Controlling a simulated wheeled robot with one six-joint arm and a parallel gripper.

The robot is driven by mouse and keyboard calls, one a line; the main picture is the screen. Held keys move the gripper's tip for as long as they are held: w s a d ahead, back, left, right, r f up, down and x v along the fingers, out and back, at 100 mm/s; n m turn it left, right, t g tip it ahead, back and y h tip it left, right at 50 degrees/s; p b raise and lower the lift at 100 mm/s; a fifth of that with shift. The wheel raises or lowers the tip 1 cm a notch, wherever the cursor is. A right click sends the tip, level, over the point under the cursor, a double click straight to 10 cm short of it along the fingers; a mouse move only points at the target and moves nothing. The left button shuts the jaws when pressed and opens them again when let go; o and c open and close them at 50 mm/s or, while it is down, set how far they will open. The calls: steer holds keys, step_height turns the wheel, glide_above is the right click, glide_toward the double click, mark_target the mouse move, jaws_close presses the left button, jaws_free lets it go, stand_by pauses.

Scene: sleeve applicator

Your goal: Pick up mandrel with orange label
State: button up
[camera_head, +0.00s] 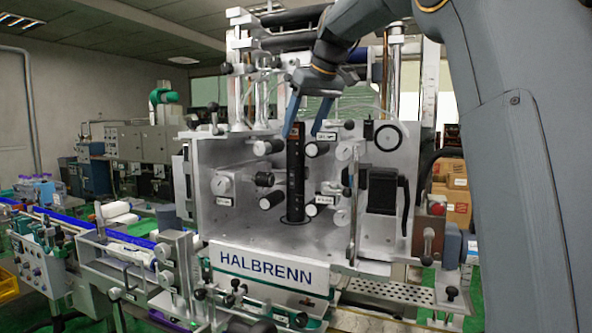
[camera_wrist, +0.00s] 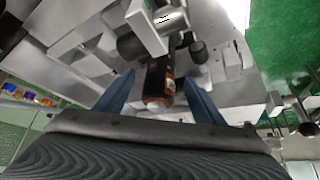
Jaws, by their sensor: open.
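The mandrel (camera_head: 296,178) is a tall dark cylinder standing upright on the machine's base plate, in front of its panel. An orange mark shows near its top. In the wrist view the mandrel (camera_wrist: 159,84) appears from above, its orange-marked end between the fingers. My gripper (camera_head: 302,133) is open, with blue fingers pointing down at the level of the mandrel's top. In the wrist view the fingers of my gripper (camera_wrist: 158,88) lie on either side of the mandrel, with gaps showing. Contact with it cannot be made out.
The sleeve applicator (camera_head: 265,266), marked HALBRENN, surrounds the mandrel with several black rollers, such as one at its left (camera_head: 271,199), and knobs close by. A conveyor (camera_head: 75,220) runs at the left. Cardboard boxes (camera_head: 455,200) stand at the right behind.

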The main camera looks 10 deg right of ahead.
mark_target(295, 144)
steer(key=shift+x, duration=1.6)
steer(key=shift+r, duration=0.1)
jaws_close()
steer(key=shift+r+p, duration=0.15)
steer(key=shift+p, duration=0.3)
steer(key=shift+a, duration=0.15)
